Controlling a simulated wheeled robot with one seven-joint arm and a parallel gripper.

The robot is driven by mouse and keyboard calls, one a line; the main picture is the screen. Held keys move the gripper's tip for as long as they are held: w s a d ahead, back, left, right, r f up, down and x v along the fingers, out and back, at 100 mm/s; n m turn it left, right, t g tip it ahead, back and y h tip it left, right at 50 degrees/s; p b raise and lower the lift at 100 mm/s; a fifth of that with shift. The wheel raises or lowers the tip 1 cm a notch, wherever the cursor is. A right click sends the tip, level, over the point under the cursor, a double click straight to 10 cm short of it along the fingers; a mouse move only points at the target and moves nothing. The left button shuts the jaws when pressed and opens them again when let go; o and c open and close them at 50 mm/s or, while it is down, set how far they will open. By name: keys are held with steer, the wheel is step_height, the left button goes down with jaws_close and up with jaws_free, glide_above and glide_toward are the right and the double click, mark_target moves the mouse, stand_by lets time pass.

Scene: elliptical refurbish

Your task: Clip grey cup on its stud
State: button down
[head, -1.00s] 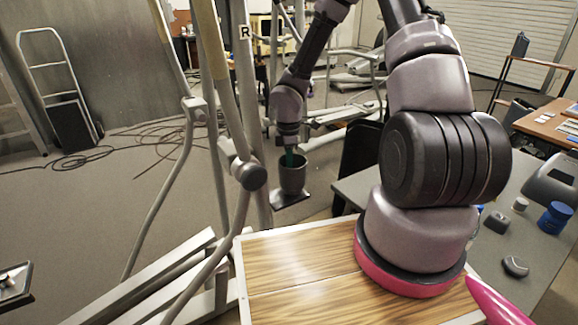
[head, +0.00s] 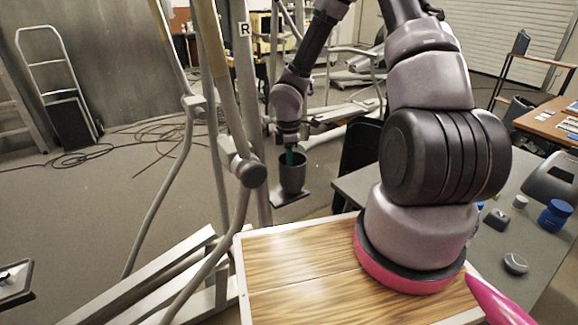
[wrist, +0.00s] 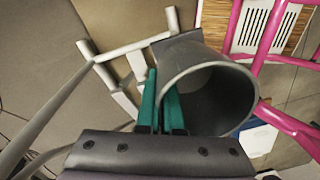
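The grey cup (head: 293,178) is upright and open at the top, beside the elliptical machine's upright in the head view. It appears at or just above a small dark flat plate (head: 284,201); I cannot tell whether they touch. In the wrist view the cup (wrist: 215,62) fills the middle right, its mouth facing the camera. My gripper (head: 289,158) has green fingers at the cup's rim. In the wrist view the gripper (wrist: 160,98) has its fingers close together on the cup's left wall, seemingly one on each side of it. The stud is not visible.
The elliptical machine's poles and joint (head: 249,172) stand just left of the cup. A wood-topped surface (head: 300,262) lies in front. A grey table (head: 493,245) at right carries a blue jar (head: 556,216) and small parts.

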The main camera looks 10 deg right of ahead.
steer(key=shift+f, duration=0.45)
stand_by(0.5)
steer(key=c, duration=1)
jaws_free()
steer(key=r, duration=1)
steer(key=shift+w+r, duration=0.2)
steer(key=shift+r, duration=0.2)
